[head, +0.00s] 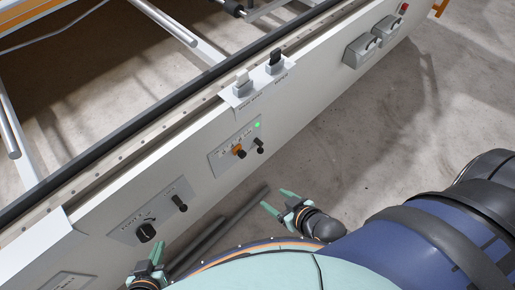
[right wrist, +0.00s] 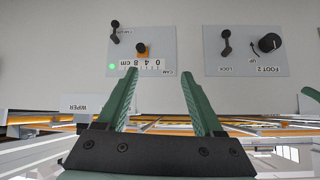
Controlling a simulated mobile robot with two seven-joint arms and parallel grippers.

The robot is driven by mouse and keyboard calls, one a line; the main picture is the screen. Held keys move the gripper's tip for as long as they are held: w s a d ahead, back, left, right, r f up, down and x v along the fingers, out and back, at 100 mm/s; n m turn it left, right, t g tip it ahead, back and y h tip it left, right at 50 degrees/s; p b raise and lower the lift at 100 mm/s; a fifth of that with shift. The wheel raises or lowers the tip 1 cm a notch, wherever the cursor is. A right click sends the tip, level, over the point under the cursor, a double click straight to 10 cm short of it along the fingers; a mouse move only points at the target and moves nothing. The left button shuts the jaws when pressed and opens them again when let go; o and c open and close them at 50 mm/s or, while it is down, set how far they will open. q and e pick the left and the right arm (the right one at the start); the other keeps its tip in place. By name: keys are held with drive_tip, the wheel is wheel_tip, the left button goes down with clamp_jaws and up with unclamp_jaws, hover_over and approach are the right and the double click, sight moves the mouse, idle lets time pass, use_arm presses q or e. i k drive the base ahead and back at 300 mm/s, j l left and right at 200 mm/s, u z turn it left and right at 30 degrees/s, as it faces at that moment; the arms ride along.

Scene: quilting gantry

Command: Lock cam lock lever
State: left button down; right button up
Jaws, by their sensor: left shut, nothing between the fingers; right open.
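My left gripper (head: 156,252) is shut and empty, near the lower left panel.
The foot 2 panel (head: 125,233) has a black dial (head: 146,232) and its own lock lever (head: 181,205). A white switch (head: 241,78) and a black switch (head: 275,58) stand on the beam's top edge. Grey boxes (head: 361,52) are further along. Bare floor lies right of the beam.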

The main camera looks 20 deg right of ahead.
sight(260, 150)
drive_tip(key=i+l+u, duration=0.15)
drive_tip(key=l+u, duration=0.2)
drive_tip(key=l, duration=1.25)
drive_tip(key=l+u, duration=0.4)
drive_tip(key=l, duration=1.15)
